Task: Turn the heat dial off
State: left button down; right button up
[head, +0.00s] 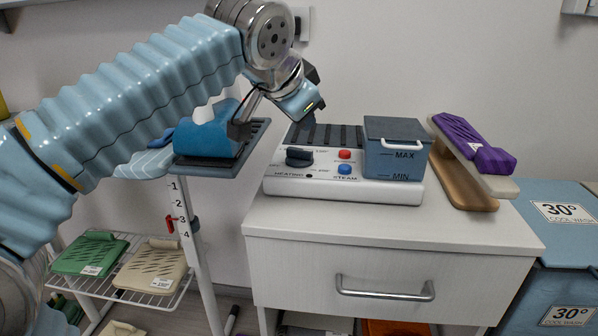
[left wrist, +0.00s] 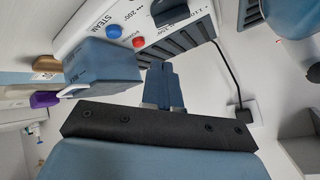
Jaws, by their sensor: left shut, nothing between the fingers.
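The heat dial (head: 299,157) is a dark knob on the sloped front of a white steam station (head: 385,190), above the word HEATING. In the head view its bar lies roughly level; I cannot read which mark it points at. In the left wrist view the dial (left wrist: 172,12) is at the top edge, partly cut off, with numbers such as 200 and 150 around it. My left gripper (head: 308,118) is above and behind the dial, apart from it. Its blue fingers (left wrist: 162,82) are shut and empty in the left wrist view. My right gripper is not in view.
Beside the dial are a red button (head: 344,155) and a blue button (head: 344,169). A blue-grey water tank (head: 396,160) stands at the station's right.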

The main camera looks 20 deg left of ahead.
pick_arm(q)
jog(key=s+a+f+m+b, duration=0.1)
jog(key=s+m+b, duration=0.3)
jog(key=s+m, duration=0.5)
jog(key=m+b, duration=0.2)
jog(key=m, duration=0.1)
send_near(305, 158)
jog(key=f, duration=0.4)
jog(key=shift+s, duration=0.25)
jog(key=w+p, duration=0.1)
jog(key=w, duration=0.2)
jog(key=shift+w+a, duration=0.1)
jog(key=shift+w, duration=0.7)
jog(key=shift+n, duration=0.3)
